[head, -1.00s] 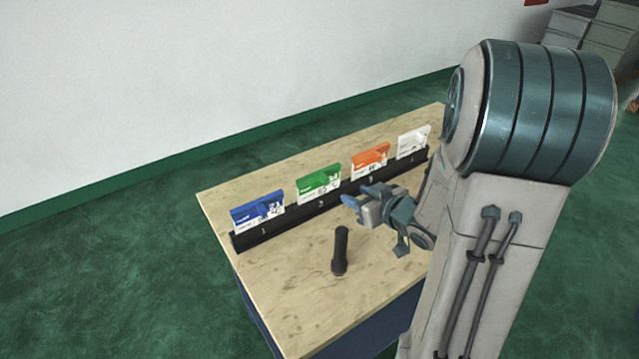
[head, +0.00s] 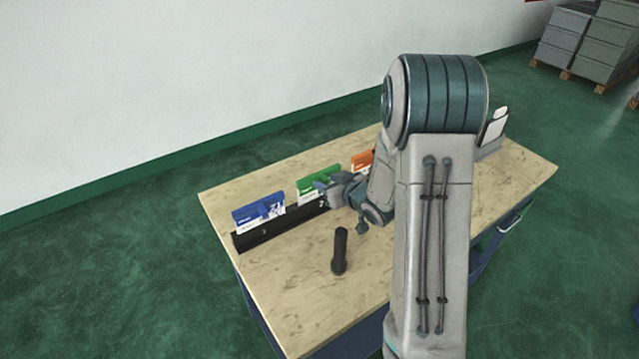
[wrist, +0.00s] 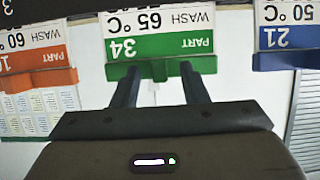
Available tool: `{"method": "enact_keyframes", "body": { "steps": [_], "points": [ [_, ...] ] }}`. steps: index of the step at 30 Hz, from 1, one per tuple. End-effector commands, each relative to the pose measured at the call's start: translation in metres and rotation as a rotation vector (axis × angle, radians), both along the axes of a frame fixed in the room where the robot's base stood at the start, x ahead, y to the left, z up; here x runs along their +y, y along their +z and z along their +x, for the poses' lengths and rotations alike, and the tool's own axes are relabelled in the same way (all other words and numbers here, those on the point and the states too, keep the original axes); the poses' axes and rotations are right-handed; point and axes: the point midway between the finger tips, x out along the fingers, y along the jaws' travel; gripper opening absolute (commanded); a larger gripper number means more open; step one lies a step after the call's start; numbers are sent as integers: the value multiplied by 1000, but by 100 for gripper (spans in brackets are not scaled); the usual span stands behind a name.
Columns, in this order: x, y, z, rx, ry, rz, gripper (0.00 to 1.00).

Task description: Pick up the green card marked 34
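The green card marked 34 (wrist: 160,45) stands upright in a black slotted rail (head: 285,230) on the table, and it also shows in the head view (head: 316,172). It appears upside down in the wrist view, with a green tab at its edge.
A blue card marked 21 (head: 258,210) and an orange card (head: 361,161) stand in the rail on either side. My arm hides the rail's right part.

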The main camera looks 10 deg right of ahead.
Motion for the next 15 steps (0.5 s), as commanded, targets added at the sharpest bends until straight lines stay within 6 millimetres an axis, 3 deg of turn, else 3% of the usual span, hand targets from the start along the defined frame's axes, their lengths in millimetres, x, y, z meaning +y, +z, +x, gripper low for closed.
{"method": "enact_keyframes", "body": {
  "steps": [10, 11, 15],
  "points": [
    [3, -3, 7, 0, 0, -1, 40],
    [3, -3, 7, 0, 0, -1, 37],
    [3, -3, 6, 0, 0, -1, 0]
  ]
}}
